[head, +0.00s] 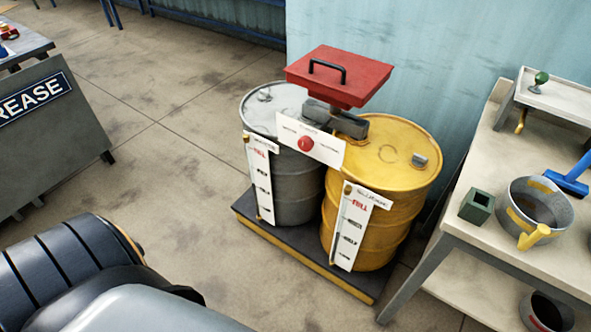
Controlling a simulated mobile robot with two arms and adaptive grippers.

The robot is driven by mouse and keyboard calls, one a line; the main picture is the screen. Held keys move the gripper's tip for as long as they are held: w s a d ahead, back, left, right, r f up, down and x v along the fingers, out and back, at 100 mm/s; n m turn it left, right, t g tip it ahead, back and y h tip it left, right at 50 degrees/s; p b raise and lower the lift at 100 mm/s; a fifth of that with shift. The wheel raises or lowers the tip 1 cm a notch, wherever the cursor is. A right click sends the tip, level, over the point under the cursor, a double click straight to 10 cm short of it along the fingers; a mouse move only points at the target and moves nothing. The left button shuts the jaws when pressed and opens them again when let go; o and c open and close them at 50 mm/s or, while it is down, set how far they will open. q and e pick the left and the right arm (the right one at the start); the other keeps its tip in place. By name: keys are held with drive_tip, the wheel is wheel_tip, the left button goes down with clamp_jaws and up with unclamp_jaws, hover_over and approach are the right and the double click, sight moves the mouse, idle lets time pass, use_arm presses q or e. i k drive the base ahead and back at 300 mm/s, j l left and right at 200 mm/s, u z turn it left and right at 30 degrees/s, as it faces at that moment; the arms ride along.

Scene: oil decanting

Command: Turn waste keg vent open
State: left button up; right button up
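Two drums stand side by side on a low pallet (300,258). One is a grey drum (300,190) and the other a yellow drum (385,215). Each has a white level gauge strip on its front. A small grey fitting (420,160) sits on the yellow lid's right side, and a small pale fitting (265,95) sits on the grey lid. I cannot tell whether either is a vent or how it is set. Neither gripper is in view.
A red box with a black handle (340,75) stands above the drums and hides part of their lids. A white sign with a red button (306,143) is in front. A table (480,250) at right holds a pot (541,205) and a green block (477,206).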

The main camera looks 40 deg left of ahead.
sight(263, 94)
drive_tip(key=u, duration=1.35)
drive_tip(key=i+j+z, duration=0.1)
drive_tip(key=z, duration=0.3)
drive_tip(key=i+j+z, duration=0.2)
drive_tip(key=z, duration=0.2)
drive_tip(key=i+j+z, duration=0.1)
drive_tip(key=j+z, duration=0.15)
drive_tip(key=z, duration=0.2)
